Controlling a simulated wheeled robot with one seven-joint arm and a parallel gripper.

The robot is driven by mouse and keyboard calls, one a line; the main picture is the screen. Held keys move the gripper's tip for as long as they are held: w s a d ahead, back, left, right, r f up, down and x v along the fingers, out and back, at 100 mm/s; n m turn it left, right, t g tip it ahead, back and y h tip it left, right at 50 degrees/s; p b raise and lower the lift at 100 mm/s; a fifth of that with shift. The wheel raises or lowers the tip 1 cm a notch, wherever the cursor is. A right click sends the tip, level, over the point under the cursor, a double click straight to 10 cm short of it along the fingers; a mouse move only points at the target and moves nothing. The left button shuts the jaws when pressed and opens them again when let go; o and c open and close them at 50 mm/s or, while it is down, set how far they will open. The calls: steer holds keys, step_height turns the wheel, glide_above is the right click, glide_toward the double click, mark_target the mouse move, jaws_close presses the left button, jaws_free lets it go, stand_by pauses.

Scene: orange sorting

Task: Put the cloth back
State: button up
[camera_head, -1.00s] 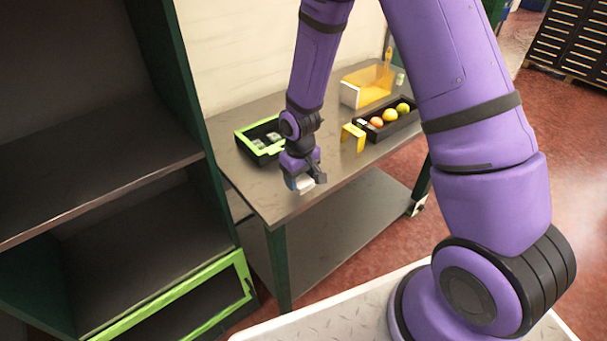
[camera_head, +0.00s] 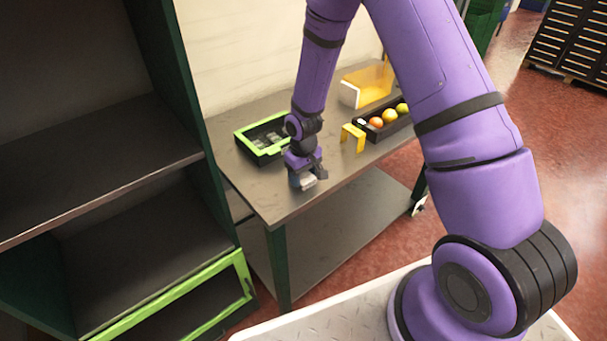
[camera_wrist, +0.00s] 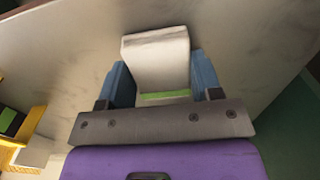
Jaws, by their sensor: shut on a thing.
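A folded whitish cloth (camera_wrist: 158,58) with a green band sits between the two blue fingers of my gripper (camera_wrist: 163,84) in the wrist view. My gripper is shut on it. In the head view my gripper (camera_head: 306,182) is over the near part of the grey table, and the cloth (camera_head: 308,182) shows as a small pale patch at the fingertips. Whether the cloth touches the tabletop, I cannot tell. A black tray with a green rim (camera_head: 246,146) lies on the table behind and left of my gripper, with several small greyish items in it.
A yellow bracket (camera_head: 353,134) stands right of my gripper, beside a black tray (camera_head: 366,133) of orange and yellow fruit. A yellow-and-white bin (camera_head: 352,94) stands at the back. A dark shelf unit (camera_head: 100,165) stands left of the table (camera_head: 270,196). The tabletop's near part is clear.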

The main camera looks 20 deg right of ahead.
steer(key=o, duration=0.8)
steer(key=shift+o, duration=0.2)
step_height(320, 180, up, 13)
step_height(320, 180, up, 9)
steer(key=t, duration=0.1)
glide_above(304, 176)
steer(key=s+d, duration=0.2)
steer(key=s, duration=0.1)
steer(key=s+d+r+m+t, duration=0.2)
steer(key=s+r, duration=0.4)
steer(key=r, duration=0.5)
steer(key=s+d+r+t, duration=0.1)
steer(key=s+r, duration=0.3)
steer(key=s, duration=0.6)
steer(key=s+d+r+m+t, duration=0.1)
steer(key=s+r, duration=0.4)
steer(key=s, duration=0.4)
steer(key=shift+s+d+r+m, duration=0.3)
steer(key=shift+s+d, duration=0.05)
steer(key=shift+s, duration=0.05)
